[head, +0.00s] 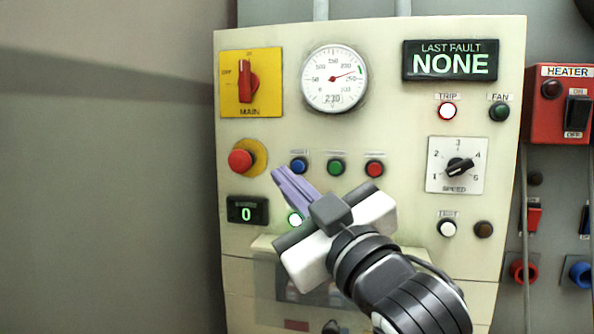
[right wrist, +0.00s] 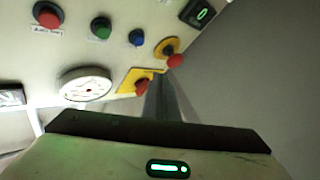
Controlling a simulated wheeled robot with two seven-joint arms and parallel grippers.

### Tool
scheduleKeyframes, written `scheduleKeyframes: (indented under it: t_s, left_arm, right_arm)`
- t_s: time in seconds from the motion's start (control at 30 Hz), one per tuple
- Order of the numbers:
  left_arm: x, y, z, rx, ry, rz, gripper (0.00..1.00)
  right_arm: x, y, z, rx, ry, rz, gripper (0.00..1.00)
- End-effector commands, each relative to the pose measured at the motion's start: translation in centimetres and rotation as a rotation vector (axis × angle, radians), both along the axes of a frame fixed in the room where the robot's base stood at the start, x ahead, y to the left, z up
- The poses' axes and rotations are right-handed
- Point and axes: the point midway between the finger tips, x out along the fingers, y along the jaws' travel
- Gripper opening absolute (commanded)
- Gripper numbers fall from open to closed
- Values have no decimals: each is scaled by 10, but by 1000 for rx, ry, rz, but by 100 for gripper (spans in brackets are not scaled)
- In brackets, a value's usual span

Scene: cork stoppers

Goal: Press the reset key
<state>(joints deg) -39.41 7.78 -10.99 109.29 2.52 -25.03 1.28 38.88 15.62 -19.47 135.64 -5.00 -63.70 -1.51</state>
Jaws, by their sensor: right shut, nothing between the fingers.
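A blue push button (head: 298,166) sits on the cream panel, leftmost in a row with a green and a red one. The small label above it seems to read RESET. It also shows in the right wrist view (right wrist: 137,37), with its face uncovered. My right gripper (head: 278,174) is shut and empty, its purple fingers held together and pointing up-left at the panel. In the head view the fingertips are just left of and slightly below the blue button. They look apart from it. In the right wrist view the fingers (right wrist: 168,95) point toward the red mushroom knob. My left gripper is out of view.
The red mushroom knob (head: 240,160) is left of my fingertips. The green button (head: 336,167) and red button (head: 374,168) are to the right. A lit white button (head: 294,218) is partly behind my gripper. The fault display (head: 450,60) reads NONE; the trip lamp (head: 447,110) looks whitish with a red rim.

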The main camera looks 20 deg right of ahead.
Motion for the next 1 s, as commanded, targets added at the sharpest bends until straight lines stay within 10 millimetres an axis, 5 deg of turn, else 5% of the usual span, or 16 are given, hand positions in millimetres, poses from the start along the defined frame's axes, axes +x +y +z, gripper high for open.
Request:
scheduleKeyframes:
  t_s: [0.4, 1.0]
  left_arm:
    - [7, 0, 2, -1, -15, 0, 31]
    - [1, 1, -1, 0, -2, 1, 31]
  right_arm:
    - [42, -27, 0, -2, 2, 1, 0]
    - [46, -31, 0, 0, 0, 1, 0]
